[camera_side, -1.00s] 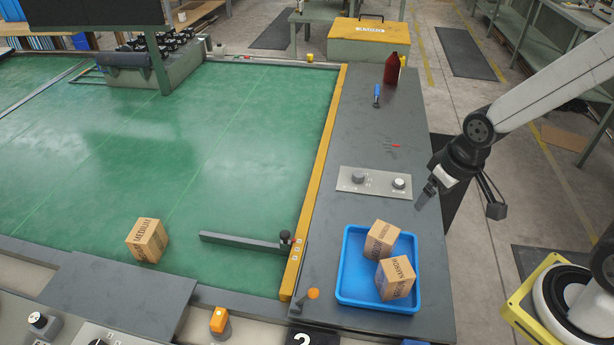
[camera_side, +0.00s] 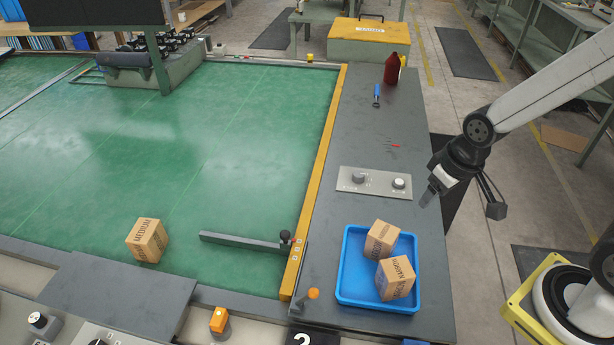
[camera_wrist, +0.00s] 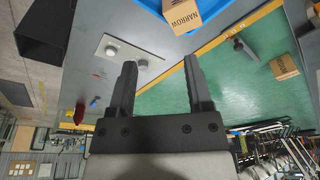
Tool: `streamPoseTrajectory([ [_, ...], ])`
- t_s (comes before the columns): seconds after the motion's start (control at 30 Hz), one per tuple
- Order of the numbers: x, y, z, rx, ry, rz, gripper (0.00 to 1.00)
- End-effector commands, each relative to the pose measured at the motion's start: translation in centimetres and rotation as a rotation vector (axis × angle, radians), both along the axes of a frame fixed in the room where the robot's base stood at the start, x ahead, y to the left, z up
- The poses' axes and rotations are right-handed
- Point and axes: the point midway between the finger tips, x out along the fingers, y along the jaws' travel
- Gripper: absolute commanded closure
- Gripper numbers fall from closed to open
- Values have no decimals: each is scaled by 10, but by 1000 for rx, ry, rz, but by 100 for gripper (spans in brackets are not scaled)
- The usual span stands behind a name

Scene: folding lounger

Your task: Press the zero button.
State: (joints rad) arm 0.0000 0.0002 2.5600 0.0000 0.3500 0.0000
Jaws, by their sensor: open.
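A grey control panel (camera_side: 372,184) lies on the dark bench top and carries two round controls. A pale, round button-like control (camera_side: 399,183) is at its right end, and a darker knob (camera_side: 358,177) is to the left. The labels are too small to read, so I cannot tell which is the zero button. My gripper (camera_side: 428,198) hangs in the air just right of the panel, touching nothing. In the wrist view its fingers (camera_wrist: 160,62) are apart and empty, and the panel (camera_wrist: 127,56) shows beyond the left finger.
A blue tray (camera_side: 345,270) with two cardboard boxes stands in front of the panel. A red bottle (camera_side: 391,68) and a blue-handled tool (camera_side: 377,93) are at the bench's far end. A yellow rail (camera_side: 325,150) edges the green mat (camera_side: 180,150), with another box (camera_side: 147,241) on it.

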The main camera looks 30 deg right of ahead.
Motion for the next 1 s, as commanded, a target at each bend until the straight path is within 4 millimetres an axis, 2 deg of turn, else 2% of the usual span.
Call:
streamPoseTrajectory([
  [0.03, 0, 0, 0, 0, 0, 0, 54],
  [0.17, 0, 0, 0, 0, 0, 0, 95],
  [0.2, 0, 0, 0, 0, 0, 0, 100],
  [1.0, 0, 0, 0, 0, 0, 0, 100],
])
